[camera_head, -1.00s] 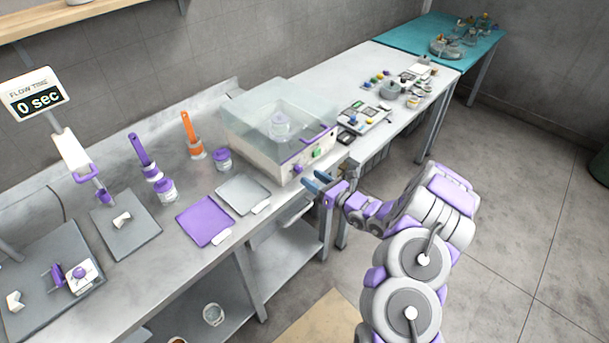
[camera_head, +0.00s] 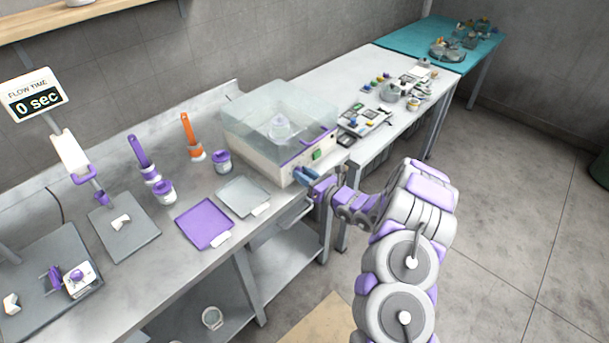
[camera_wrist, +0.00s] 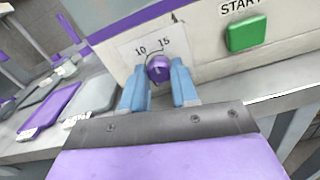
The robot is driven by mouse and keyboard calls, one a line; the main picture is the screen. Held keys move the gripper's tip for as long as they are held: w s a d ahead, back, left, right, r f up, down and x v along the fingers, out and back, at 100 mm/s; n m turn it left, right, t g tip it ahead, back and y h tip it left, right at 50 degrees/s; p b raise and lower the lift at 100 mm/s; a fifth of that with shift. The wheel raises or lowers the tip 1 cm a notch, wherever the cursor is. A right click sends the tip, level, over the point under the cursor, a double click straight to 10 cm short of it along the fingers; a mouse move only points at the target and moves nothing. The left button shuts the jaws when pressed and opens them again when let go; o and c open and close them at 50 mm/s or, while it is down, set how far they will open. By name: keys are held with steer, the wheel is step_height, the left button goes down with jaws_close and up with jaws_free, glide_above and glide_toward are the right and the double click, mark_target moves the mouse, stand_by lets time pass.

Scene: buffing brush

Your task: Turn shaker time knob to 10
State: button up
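The shaker (camera_head: 262,150) is a white box with a clear cover, standing on the bench. In the wrist view its purple time knob (camera_wrist: 158,68) sits on the front panel below the labels 10 and 15. I cannot tell exactly where the knob points. My gripper (camera_wrist: 159,80) is open, its two blue fingers on either side of the knob; I cannot tell whether they touch it. In the head view my gripper (camera_head: 306,176) is at the shaker's front right corner and hides the knob.
A green START button (camera_wrist: 246,33) is right of the knob; it also shows in the head view (camera_head: 317,154). A purple tray (camera_head: 204,223) and a grey tray (camera_head: 243,196) lie left of the shaker. The bench edge runs just below my gripper.

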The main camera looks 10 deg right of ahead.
jaws_close()
steer(key=shift+n+b, duration=0.9)
steer(key=shift+n, duration=1.9)
steer(key=o, duration=0.6)
jaws_free()
steer(key=shift+c, duration=0.2)
steer(key=shift+d, duration=0.1)
steer(key=p+v, duration=0.4)
steer(key=v, duration=1.3)
